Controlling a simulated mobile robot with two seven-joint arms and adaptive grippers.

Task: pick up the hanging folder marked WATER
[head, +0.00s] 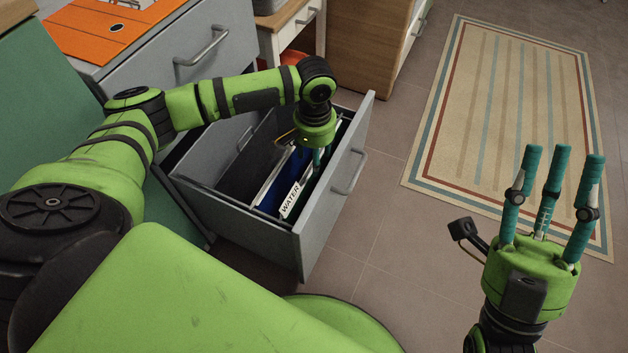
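The hanging folder marked WATER (290,199) is in the open grey drawer (333,203), its white label facing up. Blue shows beside it, along with other white-edged folders. My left gripper (316,155) reaches down into the drawer at the far end of the folders. Its palm and part of a teal finger show; the other fingers are hidden, so I cannot tell whether it touches or grips a folder. My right gripper (552,180) is open and empty, its three teal fingers pointing up, at the right over the floor.
A striped rug (500,110) lies on the tiled floor at right. A wooden cabinet (365,40) stands at the back. Floor right of the drawer is clear.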

